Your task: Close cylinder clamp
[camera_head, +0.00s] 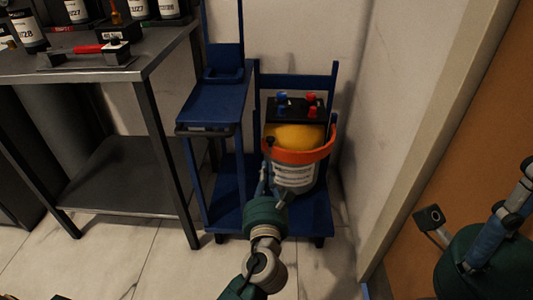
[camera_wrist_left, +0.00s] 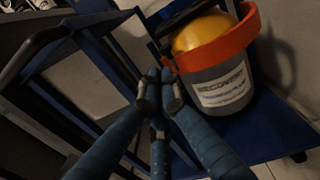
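The cylinder (camera_head: 295,177) is grey with a white label and a yellow top, and stands upright on the blue cart. The clamp is an orange band (camera_head: 300,157) around its upper part; in the left wrist view the band (camera_wrist_left: 218,52) curves around the front. My left gripper (camera_head: 268,146) is at the left end of the band. In the left wrist view its fingertips (camera_wrist_left: 160,88) are together beside that end, with nothing clearly between them; I cannot tell whether they touch the band. My right gripper (camera_head: 526,172) shows partly at the right edge, away from the cart.
The blue cart (camera_head: 228,190) has a raised shelf (camera_head: 215,105) left of the cylinder. A black block with blue and red knobs (camera_head: 297,105) is behind the yellow top. A grey table (camera_head: 90,70) with bottles stands left. A wall and door frame (camera_head: 435,130) bound the right.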

